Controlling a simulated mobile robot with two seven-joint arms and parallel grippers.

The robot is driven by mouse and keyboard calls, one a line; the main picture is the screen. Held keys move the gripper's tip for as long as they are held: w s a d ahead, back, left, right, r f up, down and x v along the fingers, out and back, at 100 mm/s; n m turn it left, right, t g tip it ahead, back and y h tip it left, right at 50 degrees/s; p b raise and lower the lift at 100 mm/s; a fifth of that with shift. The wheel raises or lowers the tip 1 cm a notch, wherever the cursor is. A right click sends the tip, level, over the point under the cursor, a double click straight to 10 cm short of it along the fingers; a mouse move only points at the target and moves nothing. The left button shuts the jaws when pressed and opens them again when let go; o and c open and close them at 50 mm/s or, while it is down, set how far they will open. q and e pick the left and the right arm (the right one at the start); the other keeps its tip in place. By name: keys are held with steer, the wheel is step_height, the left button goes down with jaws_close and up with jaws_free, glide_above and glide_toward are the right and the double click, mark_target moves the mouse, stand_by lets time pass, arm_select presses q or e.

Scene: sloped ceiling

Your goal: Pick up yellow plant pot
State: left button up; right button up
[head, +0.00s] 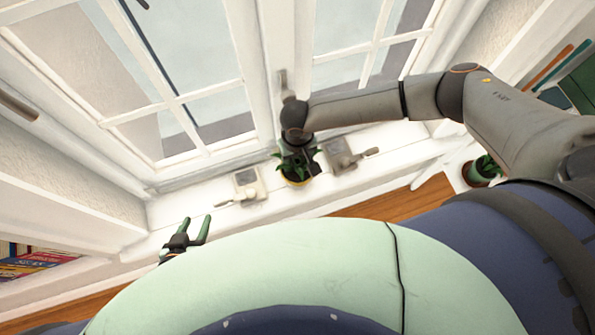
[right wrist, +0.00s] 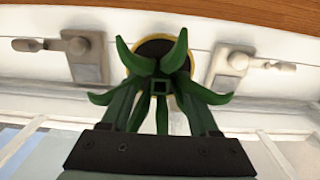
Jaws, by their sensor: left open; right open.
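The yellow plant pot (head: 297,182) stands on the white window sill, with a green leafy plant in it. In the right wrist view only its yellow rim (right wrist: 174,99) and dark soil show behind the leaves. My right gripper (head: 298,162) is above the pot, among the leaves. Its green fingers (right wrist: 160,88) are apart on either side of the plant; their tips blend with the leaves, so I cannot tell whether they touch the pot. My left gripper (head: 195,226) is open and empty, low and left of the pot, away from it.
Window latches flank the pot on the sill, one left (head: 249,186) and one right (head: 345,156). Window panes (head: 215,95) rise close behind. Another potted plant (head: 482,171) stands at the right. Books (head: 38,262) sit at lower left.

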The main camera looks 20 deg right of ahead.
steer(key=shift+f, duration=0.2)
jaws_close()
stand_by(0.4)
stand_by(0.9)
